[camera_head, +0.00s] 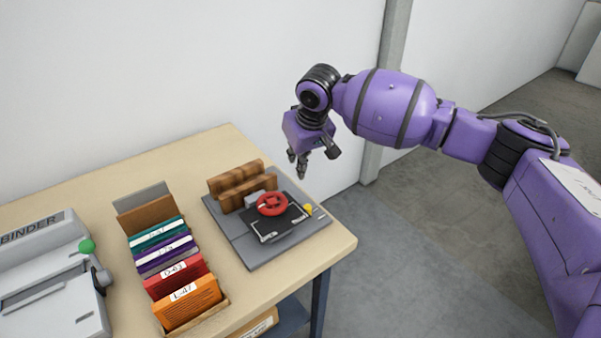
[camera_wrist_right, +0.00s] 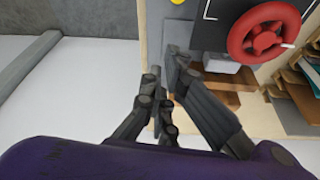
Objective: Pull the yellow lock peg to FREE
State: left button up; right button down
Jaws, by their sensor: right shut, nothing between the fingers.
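The yellow lock peg (camera_head: 308,210) is a small knob at the right edge of the grey press (camera_head: 237,245), beside the red handwheel (camera_head: 271,203). In the right wrist view the peg (camera_wrist_right: 178,2) is cut by the top edge, left of the red wheel (camera_wrist_right: 262,35). My right gripper (camera_head: 302,174) hangs fingers down, above and behind the press's back right corner. In its wrist view the gripper (camera_wrist_right: 170,62) is shut and empty, apart from the peg. No FREE mark is readable. My left gripper is not in view.
Brown wooden blocks (camera_head: 236,182) stand at the back of the press. A rack of labelled books (camera_head: 172,262) and a grey binder machine (camera_head: 45,270) with a green knob (camera_head: 87,246) stand to the left. A wall is behind the table; the floor right of it is clear.

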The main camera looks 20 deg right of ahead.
jog(key=b+x, duration=0.1)
jog(key=x, duration=0.8)
jog(key=s, duration=0.1)
jog(key=s+p, duration=0.1)
jog(key=s, duration=0.1)
jog(key=shift+s+d+r, duration=0.15)
jog(key=shift+d+r, duration=0.25)
jog(key=shift+s+f+p, duration=0.1)
jog(key=shift+s+p, duration=0.2)
jog(key=shift+f, duration=0.2)
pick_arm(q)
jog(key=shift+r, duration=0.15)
pick_arm(e)
jog(key=shift+s, duration=0.1)
